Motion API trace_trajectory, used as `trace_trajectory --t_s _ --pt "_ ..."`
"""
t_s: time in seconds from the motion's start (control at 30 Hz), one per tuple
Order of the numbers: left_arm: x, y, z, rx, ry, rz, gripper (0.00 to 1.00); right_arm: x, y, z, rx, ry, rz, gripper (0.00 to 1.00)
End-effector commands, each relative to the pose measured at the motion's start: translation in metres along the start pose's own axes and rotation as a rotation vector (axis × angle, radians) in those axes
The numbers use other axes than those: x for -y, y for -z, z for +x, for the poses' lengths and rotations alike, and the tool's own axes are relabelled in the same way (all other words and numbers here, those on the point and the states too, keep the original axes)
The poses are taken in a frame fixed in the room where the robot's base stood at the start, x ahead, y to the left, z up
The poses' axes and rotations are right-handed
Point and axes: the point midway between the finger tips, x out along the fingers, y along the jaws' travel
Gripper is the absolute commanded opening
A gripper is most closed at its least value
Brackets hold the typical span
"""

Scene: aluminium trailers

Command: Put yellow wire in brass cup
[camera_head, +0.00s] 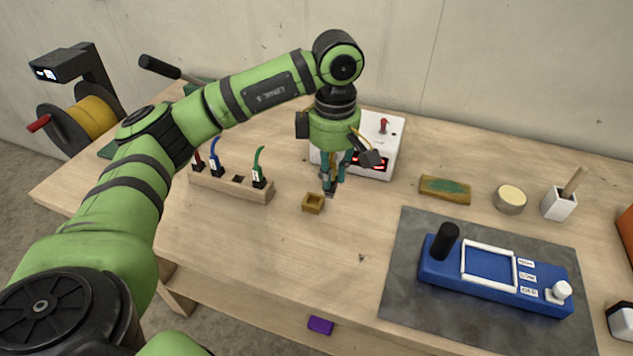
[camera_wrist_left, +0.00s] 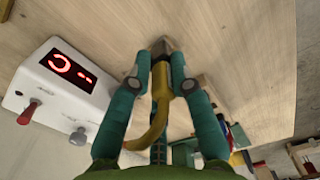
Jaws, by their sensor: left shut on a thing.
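In the head view the fingers hide most of the wire. My right gripper is not in view.
A wooden rack (camera_head: 225,188) holds red, blue and green wires left of the cup. A white box with a red display (camera_head: 385,150) stands behind my gripper. A blue device (camera_head: 490,275) lies on a grey mat (camera_head: 400,285) at right. The table in front of the cup is clear.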

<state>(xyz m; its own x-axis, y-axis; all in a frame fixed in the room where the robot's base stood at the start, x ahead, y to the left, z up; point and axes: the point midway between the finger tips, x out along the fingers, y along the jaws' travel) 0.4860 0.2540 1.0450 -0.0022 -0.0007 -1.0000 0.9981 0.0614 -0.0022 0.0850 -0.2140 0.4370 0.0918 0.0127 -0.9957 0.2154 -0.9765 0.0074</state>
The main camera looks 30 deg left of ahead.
Motion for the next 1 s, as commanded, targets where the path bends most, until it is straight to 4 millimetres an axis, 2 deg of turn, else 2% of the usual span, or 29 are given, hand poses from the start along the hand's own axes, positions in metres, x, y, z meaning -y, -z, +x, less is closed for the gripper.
trace_trajectory --t_s 0.1,0.3,0.43,0.7,1.0 --pt "-0.009 0.025 0.013 0.000 0.004 -0.005 0.00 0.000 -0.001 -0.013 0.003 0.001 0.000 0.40" --pt "-0.018 0.048 0.030 0.000 0.001 0.001 0.00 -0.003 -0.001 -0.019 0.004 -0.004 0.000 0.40" --pt "-0.020 0.052 0.038 -0.001 0.002 0.001 0.00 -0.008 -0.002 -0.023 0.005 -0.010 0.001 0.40" --pt "-0.019 0.052 0.071 0.000 0.001 0.002 0.00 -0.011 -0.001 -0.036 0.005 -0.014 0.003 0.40" --pt "-0.020 0.051 0.075 0.000 -0.001 0.002 0.00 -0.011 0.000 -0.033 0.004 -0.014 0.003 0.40"
